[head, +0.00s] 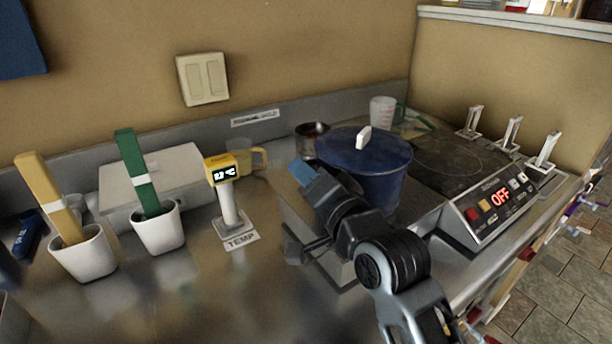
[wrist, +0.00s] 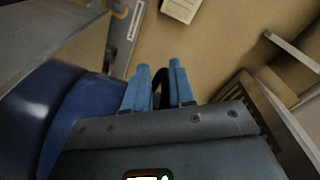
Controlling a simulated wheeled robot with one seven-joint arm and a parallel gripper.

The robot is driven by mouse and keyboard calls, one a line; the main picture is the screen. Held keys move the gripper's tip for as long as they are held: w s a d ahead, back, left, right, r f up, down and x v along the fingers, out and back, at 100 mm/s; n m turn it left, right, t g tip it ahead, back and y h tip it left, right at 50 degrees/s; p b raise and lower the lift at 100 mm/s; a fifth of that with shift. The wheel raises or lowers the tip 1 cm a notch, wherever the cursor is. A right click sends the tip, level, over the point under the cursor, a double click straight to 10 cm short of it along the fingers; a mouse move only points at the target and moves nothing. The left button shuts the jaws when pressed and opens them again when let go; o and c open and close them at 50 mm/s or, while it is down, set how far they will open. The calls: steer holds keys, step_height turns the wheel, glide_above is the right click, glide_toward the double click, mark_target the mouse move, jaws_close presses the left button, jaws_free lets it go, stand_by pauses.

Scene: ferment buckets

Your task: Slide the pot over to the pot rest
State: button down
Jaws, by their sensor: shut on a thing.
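The blue pot (head: 368,180) has a dark blue lid with a white knob (head: 364,138). It stands upright beside the black hob (head: 452,158), partly hidden behind my arm. A low steel block (head: 300,213), possibly the pot rest, is at the pot's near left; I cannot tell how much of the pot's base is on it. My gripper (head: 303,172) has blue fingers at the pot's left side. In the wrist view my gripper (wrist: 158,70) is shut on a dark loop, the pot's handle (wrist: 162,88). The pot's blue wall (wrist: 78,115) shows at left there.
The hob's control panel (head: 500,200) reads OFF. White pots (head: 158,232) hold coloured paddles.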

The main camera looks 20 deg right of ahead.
mark_target(360, 173)
steer(key=c, duration=1.2)
jaws_free()
steer(key=shift+r, duration=0.15)
steer(key=shift+c, duration=0.2)
steer(key=o, duration=0.4)
steer(key=shift+s+d+f, duration=0.2)
steer(key=shift+s+f, duration=0.05)
steer(key=shift+s, duration=0.25)
steer(key=b+v, duration=0.1)
steer(key=v, duration=0.5)
steer(key=shift+s+r, duration=0.15)
steer(key=shift+s, duration=0.25)
